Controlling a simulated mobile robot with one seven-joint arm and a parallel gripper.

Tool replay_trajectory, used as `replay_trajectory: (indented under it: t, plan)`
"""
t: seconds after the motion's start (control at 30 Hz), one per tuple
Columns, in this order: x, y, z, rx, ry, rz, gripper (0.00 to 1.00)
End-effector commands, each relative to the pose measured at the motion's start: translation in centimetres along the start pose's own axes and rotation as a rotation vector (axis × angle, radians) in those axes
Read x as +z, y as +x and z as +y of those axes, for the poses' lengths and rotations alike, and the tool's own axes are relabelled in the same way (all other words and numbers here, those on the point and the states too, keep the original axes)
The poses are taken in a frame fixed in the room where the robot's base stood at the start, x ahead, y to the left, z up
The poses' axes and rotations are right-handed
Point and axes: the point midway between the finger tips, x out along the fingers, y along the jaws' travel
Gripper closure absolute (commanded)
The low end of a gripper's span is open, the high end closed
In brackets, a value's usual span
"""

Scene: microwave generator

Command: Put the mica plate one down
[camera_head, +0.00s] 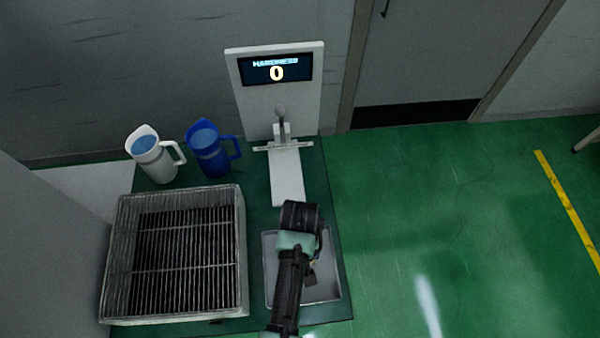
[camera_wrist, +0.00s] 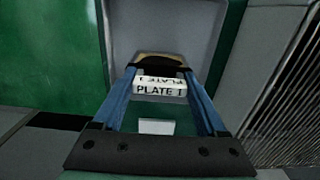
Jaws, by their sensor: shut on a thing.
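In the wrist view, the mica plate one (camera_wrist: 160,90) carries a white label reading "PLATE 1". My gripper (camera_wrist: 158,76) is shut on it, with the plate between its two blue fingers. Beyond the plate is a grey tray (camera_wrist: 207,25), which also shows in the head view (camera_head: 323,288) on the green-topped table. In the head view my arm and gripper are over the tray and hide part of it. The plate is not clearly visible there. I cannot tell whether the plate touches the tray.
A wire rack (camera_head: 243,255) stands left of the tray. Behind it are a white jug (camera_head: 152,160) and a blue jug (camera_head: 208,155). A hardness tester (camera_head: 288,180) with a display reading 0 stands behind the tray. Open green floor (camera_head: 430,220) lies right.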

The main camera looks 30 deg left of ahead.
Motion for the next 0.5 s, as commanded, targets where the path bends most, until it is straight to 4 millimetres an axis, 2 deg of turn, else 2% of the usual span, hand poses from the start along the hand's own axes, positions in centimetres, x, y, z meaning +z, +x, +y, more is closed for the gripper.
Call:
replay_trajectory:
  t: [0.1, 0.13, 0.27, 0.5]
  plan:
    - [-0.02, 0.46, 0.01, 0.000, 0.000, 0.000, 1.00]
    - [-0.02, 0.41, 0.01, 0.000, 0.000, 0.000, 0.22]
    - [-0.01, 0.35, 0.00, 0.000, 0.000, 0.000, 0.00]
    - [-0.01, 0.24, 0.00, 0.000, 0.000, 0.000, 0.00]
